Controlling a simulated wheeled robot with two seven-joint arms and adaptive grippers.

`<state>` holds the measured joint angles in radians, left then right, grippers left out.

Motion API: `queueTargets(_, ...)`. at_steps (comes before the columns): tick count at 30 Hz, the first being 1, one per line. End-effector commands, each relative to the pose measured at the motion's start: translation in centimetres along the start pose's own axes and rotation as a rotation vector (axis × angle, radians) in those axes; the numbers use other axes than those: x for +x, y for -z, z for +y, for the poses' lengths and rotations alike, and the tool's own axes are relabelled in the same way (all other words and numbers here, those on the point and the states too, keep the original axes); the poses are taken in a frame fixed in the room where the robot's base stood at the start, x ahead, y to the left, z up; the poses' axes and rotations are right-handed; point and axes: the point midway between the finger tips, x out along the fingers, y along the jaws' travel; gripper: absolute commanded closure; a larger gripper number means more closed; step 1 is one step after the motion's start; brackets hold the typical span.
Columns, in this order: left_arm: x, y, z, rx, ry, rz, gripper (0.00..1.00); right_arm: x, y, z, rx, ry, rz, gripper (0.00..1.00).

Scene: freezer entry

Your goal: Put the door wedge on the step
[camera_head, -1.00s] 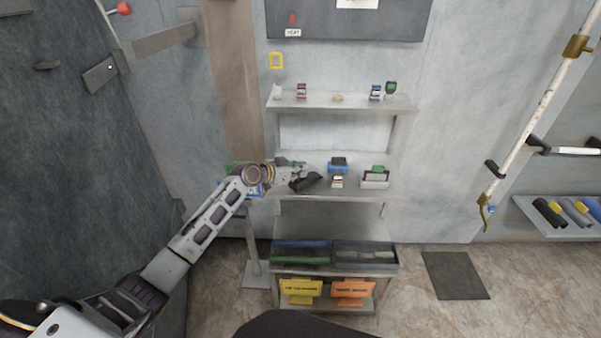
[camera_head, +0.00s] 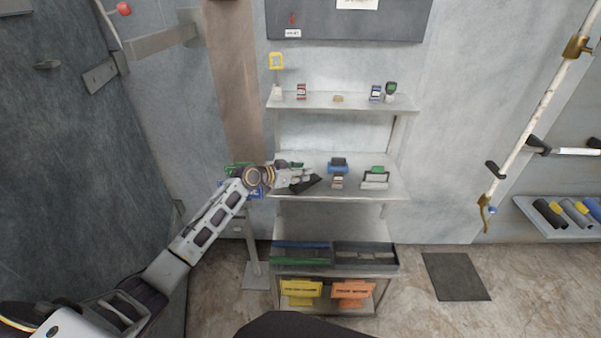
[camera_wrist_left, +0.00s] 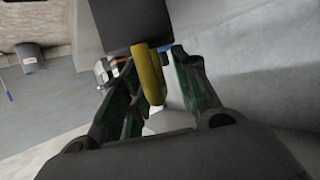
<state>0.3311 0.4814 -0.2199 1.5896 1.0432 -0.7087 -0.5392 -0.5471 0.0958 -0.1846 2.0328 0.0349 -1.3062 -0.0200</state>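The door wedge (camera_head: 303,187) looks like a dark block at the middle shelf's left part, just below my left gripper (camera_head: 308,177). In the left wrist view it is a dark block (camera_wrist_left: 125,22) with a yellow loop (camera_wrist_left: 151,75). The fingers of my left gripper (camera_wrist_left: 155,75) are drawn in on both sides of this loop and appear shut on it. Whether the wedge touches the shelf is hard to tell. I cannot identify the step for certain. My right gripper is not in view.
The middle shelf (camera_head: 350,190) also holds a blue item (camera_head: 338,163) and a grey-green item (camera_head: 375,178) right of the gripper. A dark flat mat (camera_head: 455,275) lies on open floor at right.

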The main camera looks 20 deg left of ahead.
Motion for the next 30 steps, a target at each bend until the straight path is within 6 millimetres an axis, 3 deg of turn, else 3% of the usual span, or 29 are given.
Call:
queueTargets(11,-1.0,0.2,0.0,0.000,0.000,-0.001,0.69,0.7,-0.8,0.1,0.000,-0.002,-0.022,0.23)
queueTargets(30,-6.9,0.2,0.0,0.000,0.000,-0.001,0.69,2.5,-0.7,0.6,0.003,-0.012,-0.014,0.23)
